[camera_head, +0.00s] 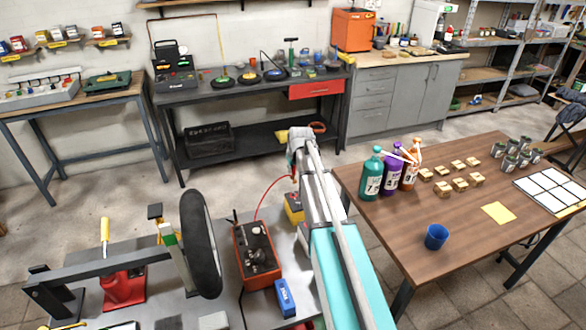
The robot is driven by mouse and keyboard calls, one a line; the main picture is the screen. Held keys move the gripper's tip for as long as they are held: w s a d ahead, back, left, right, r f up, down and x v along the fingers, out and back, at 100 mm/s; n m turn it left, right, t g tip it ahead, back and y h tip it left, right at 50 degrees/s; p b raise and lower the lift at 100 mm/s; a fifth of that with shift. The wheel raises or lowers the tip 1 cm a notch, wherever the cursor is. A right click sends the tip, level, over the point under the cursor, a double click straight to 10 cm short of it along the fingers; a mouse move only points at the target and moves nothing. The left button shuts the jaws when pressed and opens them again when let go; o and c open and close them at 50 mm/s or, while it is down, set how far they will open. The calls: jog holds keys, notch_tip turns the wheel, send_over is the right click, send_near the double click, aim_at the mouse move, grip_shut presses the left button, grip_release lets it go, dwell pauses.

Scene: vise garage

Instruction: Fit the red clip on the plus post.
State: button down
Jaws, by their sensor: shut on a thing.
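A red charger box (258,254) with a dark panel stands on the grey bench at lower centre. A thin red cable (268,194) rises from it in an arc to my gripper (293,172). My gripper is small in the picture and partly hidden by my arm. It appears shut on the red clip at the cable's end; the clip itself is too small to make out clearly. A yellow and dark battery (293,209) sits just below my gripper, partly behind my arm. Its plus post cannot be made out. I see no contact between clip and battery.
A black tyre (200,245) stands upright left of the charger, beside a red stand (123,288). A blue box (285,298) lies in front of the charger.

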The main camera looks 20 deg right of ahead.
aim_at(293, 177)
jog(key=shift+f+b, duration=2.2)
jog(key=shift+f, duration=0.1)
jog(key=shift+f+b, duration=1.35)
dwell(1.3)
jog(key=c, duration=0.6)
grip_release()
jog(key=shift+o, duration=0.3)
jog(key=o, duration=0.5)
jog(key=shift+o, duration=0.2)
jog(key=shift+r+p, duration=4.05)
